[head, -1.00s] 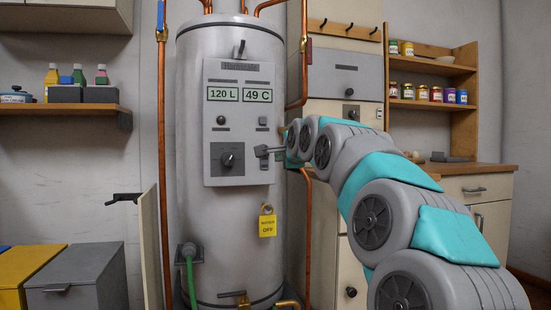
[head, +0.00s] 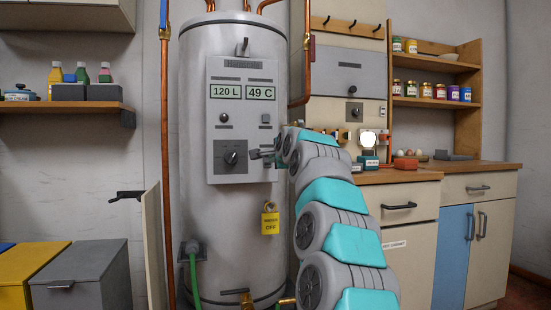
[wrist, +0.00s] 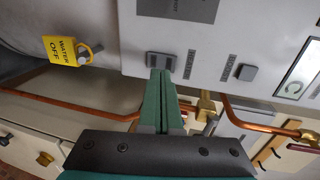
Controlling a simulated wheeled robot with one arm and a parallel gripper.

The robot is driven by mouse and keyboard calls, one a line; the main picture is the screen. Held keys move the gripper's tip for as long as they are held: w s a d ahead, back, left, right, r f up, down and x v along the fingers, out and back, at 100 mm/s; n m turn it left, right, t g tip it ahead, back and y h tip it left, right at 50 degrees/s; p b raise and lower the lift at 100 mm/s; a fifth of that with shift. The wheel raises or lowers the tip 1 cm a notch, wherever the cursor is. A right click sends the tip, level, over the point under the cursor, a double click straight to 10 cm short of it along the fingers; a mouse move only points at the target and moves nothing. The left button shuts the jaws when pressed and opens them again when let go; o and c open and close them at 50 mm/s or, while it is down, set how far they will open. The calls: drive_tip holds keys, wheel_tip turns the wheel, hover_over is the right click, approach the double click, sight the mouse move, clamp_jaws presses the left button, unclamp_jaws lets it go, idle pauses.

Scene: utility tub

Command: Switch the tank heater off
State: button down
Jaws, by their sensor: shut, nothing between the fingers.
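The tank heater (head: 235,210) is a tall grey cylinder with a pale control panel (head: 217,172) showing 120 L and 49 C. The panel has a dial knob (head: 231,158), a round part (head: 224,117) and a small square button (head: 265,117), also in the wrist view (wrist: 246,72). In the wrist view a grey rocker-like switch (wrist: 160,59) with a small label beside it sits just beyond my fingertips. My gripper (head: 258,153) is shut and empty at the panel's lower right; its green fingers (wrist: 163,74) point at the switch. I cannot tell whether they touch it.
A yellow tag (head: 270,222) reading WATER OFF hangs on the tank below the panel. Copper pipes (head: 165,130) run beside the tank. A green hose (head: 194,275) leaves its lower left. A wooden counter (head: 400,175) stands right, grey and yellow bins (head: 85,272) left.

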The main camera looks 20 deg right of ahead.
drive_tip(key=shift+w+r+p, duration=0.2)
drive_tip(key=shift+w+p, duration=0.3)
drive_tip(key=shift+w, duration=0.85)
drive_tip(key=shift+r, duration=0.1)
